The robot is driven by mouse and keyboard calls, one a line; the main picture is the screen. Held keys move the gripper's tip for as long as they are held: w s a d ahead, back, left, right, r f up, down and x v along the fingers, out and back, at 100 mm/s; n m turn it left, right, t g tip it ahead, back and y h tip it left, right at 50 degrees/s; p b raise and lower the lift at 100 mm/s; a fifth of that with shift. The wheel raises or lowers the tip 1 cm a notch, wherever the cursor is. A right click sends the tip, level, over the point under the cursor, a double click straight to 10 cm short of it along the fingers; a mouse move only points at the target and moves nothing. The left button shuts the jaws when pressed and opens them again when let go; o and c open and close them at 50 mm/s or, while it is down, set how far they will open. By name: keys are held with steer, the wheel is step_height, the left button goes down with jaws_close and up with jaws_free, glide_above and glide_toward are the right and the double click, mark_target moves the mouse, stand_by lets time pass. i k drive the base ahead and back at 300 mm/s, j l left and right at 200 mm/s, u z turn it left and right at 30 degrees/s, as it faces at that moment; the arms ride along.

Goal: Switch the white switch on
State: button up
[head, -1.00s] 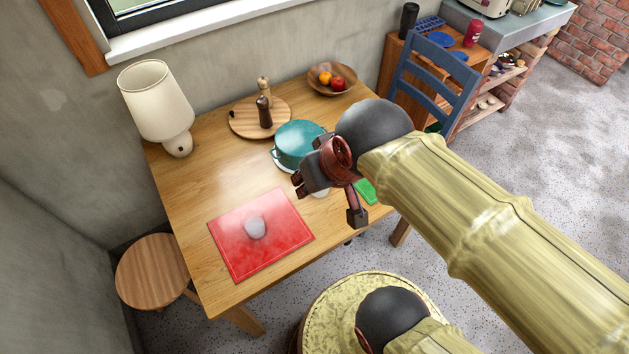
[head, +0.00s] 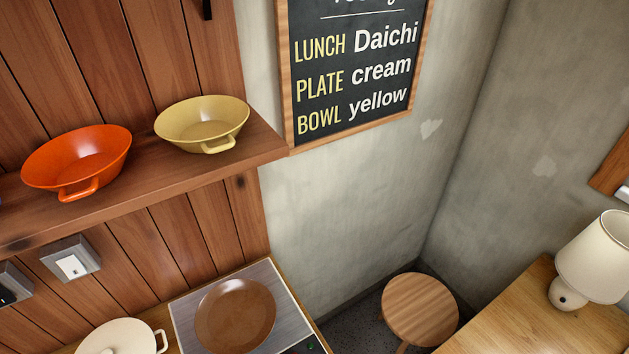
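The white switch (head: 72,266) is a pale rocker on a grey metal box, fixed to the wood-plank wall at the lower left of the head view, under the shelf. Whether it is on or off I cannot tell. A second grey box (head: 10,284) with a dark switch sits to its left, cut by the picture edge. My gripper is not in the head view now.
A wooden shelf (head: 140,194) above the switches holds an orange bowl (head: 78,160) and a yellow bowl (head: 202,122). Below are a cream lidded pot (head: 120,338) and a brown plate (head: 236,316). A stool (head: 420,308) and lamp (head: 594,258) stand right.

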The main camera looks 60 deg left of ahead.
mark_target(69, 265)
steer(key=k+j+u, duration=0.1)
steer(key=u, duration=3.45)
